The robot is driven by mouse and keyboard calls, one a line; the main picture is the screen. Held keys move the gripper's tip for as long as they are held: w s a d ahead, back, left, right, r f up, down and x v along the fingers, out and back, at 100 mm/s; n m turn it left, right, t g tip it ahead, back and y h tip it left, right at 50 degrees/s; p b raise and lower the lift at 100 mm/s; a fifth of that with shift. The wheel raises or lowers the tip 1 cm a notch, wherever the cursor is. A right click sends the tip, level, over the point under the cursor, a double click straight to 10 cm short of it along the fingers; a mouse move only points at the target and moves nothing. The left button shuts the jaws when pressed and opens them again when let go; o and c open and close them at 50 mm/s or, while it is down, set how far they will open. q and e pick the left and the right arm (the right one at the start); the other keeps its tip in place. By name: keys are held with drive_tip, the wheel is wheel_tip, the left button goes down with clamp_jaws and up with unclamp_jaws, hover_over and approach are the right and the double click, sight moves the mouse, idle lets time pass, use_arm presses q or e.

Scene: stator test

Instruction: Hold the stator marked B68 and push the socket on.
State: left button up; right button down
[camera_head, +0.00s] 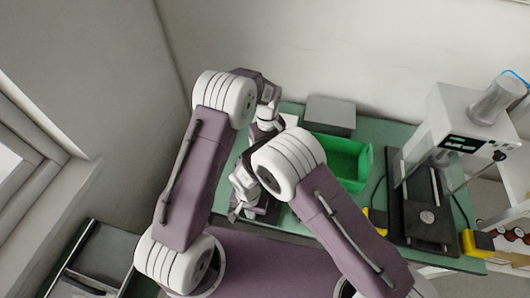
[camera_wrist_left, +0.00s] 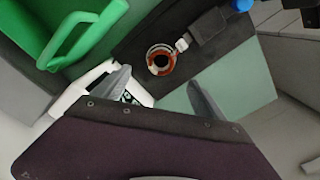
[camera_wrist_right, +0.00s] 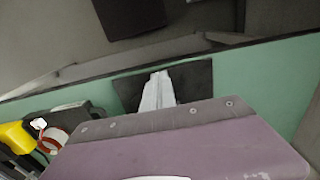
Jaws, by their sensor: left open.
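A stator (camera_wrist_left: 160,60), a ring with copper-red windings around a dark centre, sits on a dark mat in the left wrist view. A small white plug (camera_wrist_left: 182,44) is beside its rim, next to a black block (camera_wrist_left: 208,28). My left gripper (camera_wrist_left: 158,80) is open, its fingers apart in front of the stator and not around it. A red-and-white ring (camera_wrist_right: 52,141) with a white plug (camera_wrist_right: 38,123) shows at left in the right wrist view. My right gripper (camera_wrist_right: 158,78) has its fingers together over a dark pad, with nothing seen between them. No B68 mark is readable.
A green crate (camera_head: 363,168) stands mid-table, with a grey box (camera_head: 331,113) behind it. A white test machine (camera_head: 462,128) and a black slide (camera_head: 408,218) stand at right, near a yellow block (camera_head: 477,243). My arms hide the table's left part.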

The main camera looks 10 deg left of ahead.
use_arm(q)
wheel_tip(320, 180, down, 12)
drive_tip(key=shift+s+f, duration=0.15)
drive_tip(key=shift+a, duration=0.1)
clamp_jaws()
idle(0.4)
